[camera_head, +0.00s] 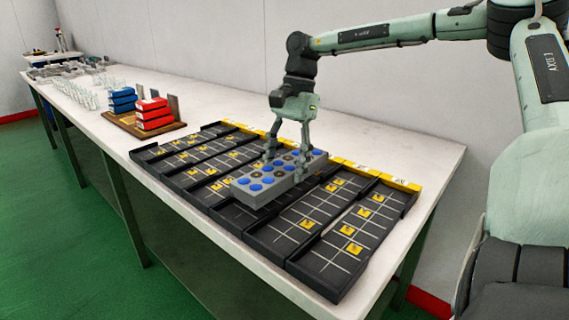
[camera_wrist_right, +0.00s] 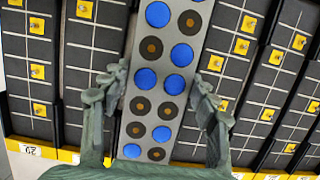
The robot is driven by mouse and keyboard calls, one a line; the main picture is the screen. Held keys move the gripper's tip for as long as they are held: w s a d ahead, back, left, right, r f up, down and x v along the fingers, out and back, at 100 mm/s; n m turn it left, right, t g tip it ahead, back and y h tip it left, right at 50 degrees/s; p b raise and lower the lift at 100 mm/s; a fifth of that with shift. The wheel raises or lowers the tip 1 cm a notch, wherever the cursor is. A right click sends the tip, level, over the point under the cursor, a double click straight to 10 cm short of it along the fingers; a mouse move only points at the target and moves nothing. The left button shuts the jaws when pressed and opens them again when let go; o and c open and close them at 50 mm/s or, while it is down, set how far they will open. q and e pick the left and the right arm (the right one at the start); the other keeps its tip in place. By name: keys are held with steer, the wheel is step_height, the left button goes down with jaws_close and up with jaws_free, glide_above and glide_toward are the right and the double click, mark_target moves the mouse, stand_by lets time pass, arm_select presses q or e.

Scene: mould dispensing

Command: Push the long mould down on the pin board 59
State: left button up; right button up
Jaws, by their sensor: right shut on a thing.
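The long mould (camera_head: 262,183) is a grey block with blue round spots and dark round holes with brown centres. It lies over one of the black pin boards, lengthwise along it. My right gripper (camera_head: 286,170) is shut on the mould, with one finger on each long side. The right wrist view shows the mould (camera_wrist_right: 168,62) between the two fingers of the gripper (camera_wrist_right: 162,95). Whether the mould is fully down on the pins cannot be told. The board under it is mostly hidden. My left gripper is not in view.
Black pin boards (camera_head: 318,252) with white grid lines and yellow pin plates lie side by side around the mould. A yellow strip (camera_head: 345,163) with labels runs behind them.

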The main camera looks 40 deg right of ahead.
mark_target(284, 165)
steer(key=shift+f+b, duration=0.85)
steer(key=shift+f, duration=0.15)
steer(key=shift+r, duration=0.15)
stand_by(0.5)
steer(key=shift+r+p, duration=2.25)
steer(key=shift+r, duration=1.4)
